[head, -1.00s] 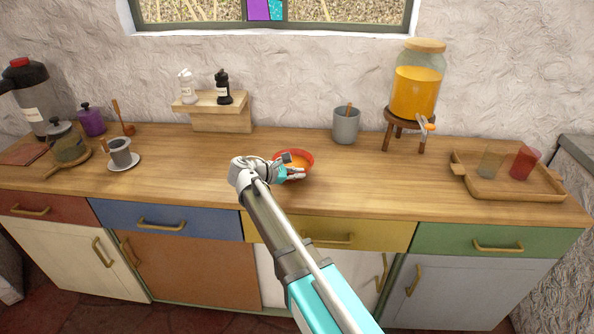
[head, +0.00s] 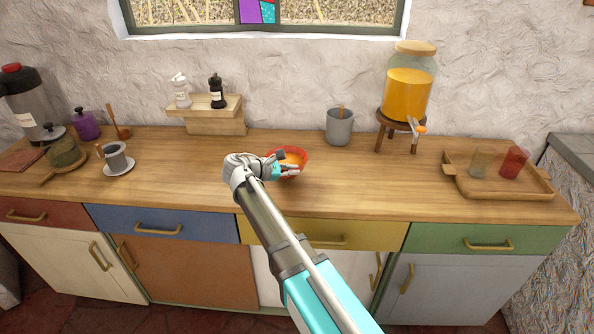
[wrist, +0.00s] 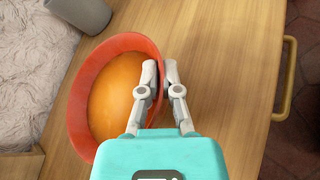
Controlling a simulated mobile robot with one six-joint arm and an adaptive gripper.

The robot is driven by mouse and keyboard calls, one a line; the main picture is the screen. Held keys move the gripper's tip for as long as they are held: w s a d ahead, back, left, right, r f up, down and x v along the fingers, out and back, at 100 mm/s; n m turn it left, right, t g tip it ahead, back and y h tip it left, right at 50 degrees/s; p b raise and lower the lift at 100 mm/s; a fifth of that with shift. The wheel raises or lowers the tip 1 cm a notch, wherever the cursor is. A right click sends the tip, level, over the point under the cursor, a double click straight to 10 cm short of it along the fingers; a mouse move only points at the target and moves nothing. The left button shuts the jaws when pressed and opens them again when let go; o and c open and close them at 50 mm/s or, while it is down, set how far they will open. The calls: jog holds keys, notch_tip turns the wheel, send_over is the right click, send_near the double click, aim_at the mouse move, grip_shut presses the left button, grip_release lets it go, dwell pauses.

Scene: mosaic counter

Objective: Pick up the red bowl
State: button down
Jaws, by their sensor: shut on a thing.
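The red bowl (head: 303,155), with an orange inside, is at the middle of the wooden counter in the head view. In the wrist view the bowl (wrist: 115,44) fills the left half. My gripper (head: 290,170) is at the bowl's near right side. In the wrist view my gripper (wrist: 160,76) is shut on the bowl's right rim, one finger inside and one outside. My gripper and arm hide part of the bowl in the head view. I cannot tell surely whether its base is clear of the counter.
A grey cup (head: 340,128) stands behind and right of the bowl. A juice dispenser (head: 408,95) on a stool is farther right, then a tray (head: 520,189) with two glasses. A wooden shelf (head: 215,122) with two bottles is behind left. The counter around the bowl is clear.

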jog(key=s+r+p, duration=0.9)
jog(key=s+r, duration=0.1)
jog(key=s, duration=0.4)
jog(key=shift+a+r+p, duration=0.25)
jog(key=shift+a+p, duration=0.1)
jog(key=shift+s, duration=0.15)
dwell(0.4)
